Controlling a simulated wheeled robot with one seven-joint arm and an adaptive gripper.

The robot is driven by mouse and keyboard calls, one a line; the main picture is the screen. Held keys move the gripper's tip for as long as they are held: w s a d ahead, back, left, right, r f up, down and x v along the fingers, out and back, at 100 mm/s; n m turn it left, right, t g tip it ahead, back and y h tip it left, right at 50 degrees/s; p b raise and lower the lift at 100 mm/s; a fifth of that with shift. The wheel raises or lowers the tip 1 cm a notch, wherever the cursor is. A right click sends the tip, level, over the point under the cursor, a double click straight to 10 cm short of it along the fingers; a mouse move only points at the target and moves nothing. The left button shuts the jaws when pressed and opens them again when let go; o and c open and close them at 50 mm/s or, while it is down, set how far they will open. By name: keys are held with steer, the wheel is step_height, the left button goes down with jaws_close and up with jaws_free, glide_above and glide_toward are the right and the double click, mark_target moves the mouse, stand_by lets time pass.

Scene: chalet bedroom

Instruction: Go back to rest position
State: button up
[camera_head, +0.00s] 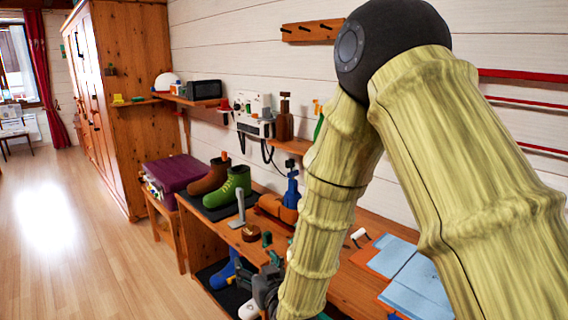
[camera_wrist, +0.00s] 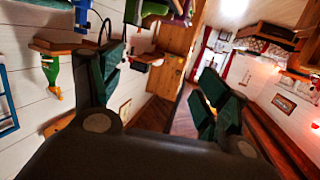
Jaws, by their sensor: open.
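My arm, in yellowish bamboo-like sleeves, reaches across the right half of the head view, with its elbow high. My gripper (camera_head: 264,284) is low in the head view, by the front edge of the wooden bench (camera_head: 195,232), partly hidden by my forearm. In the wrist view my gripper (camera_wrist: 160,85) has its two dark fingers with green pads wide apart. Nothing is between them; the room shows through the gap. The wrist picture is tilted.
The bench holds brown boots (camera_head: 209,178), a green shoe (camera_head: 230,186), a blue bottle (camera_head: 291,190) and blue sheets (camera_head: 414,280). Blue boots (camera_head: 224,273) sit below. A purple box (camera_head: 178,174) and wooden wardrobe (camera_head: 130,95) stand beyond. The floor (camera_head: 75,240) at left is clear.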

steer(key=s+d+f+m+g+h+p, duration=0.1)
steer(key=s+d+f+g, duration=0.1)
steer(key=s+d+f, duration=0.45)
steer(key=s+d+f+m+g+h+p, duration=0.1)
steer(key=s+d+f+g+h, duration=0.2)
steer(key=f, duration=0.7)
steer(key=s+d+f+m+g+p, duration=0.1)
steer(key=s+d+f+g, duration=0.1)
steer(key=s+d+f, duration=0.5)
steer(key=s+d+f+g+h, duration=0.1)
steer(key=s+d+f+g, duration=0.1)
steer(key=s, duration=0.6)
steer(key=s+d+f+m+g+p, duration=0.1)
steer(key=s+d+f+g, duration=0.2)
steer(key=s+d+f, duration=0.2)
steer(key=s+d+f+g+h+p, duration=0.1)
steer(key=s+d, duration=0.5)
steer(key=s, duration=0.6)
step_height(320, 180, down, 3)
steer(key=shift+r+m+g+h, duration=0.1)
steer(key=shift+m+g+h, duration=0.2)
steer(key=shift+g, duration=0.5)
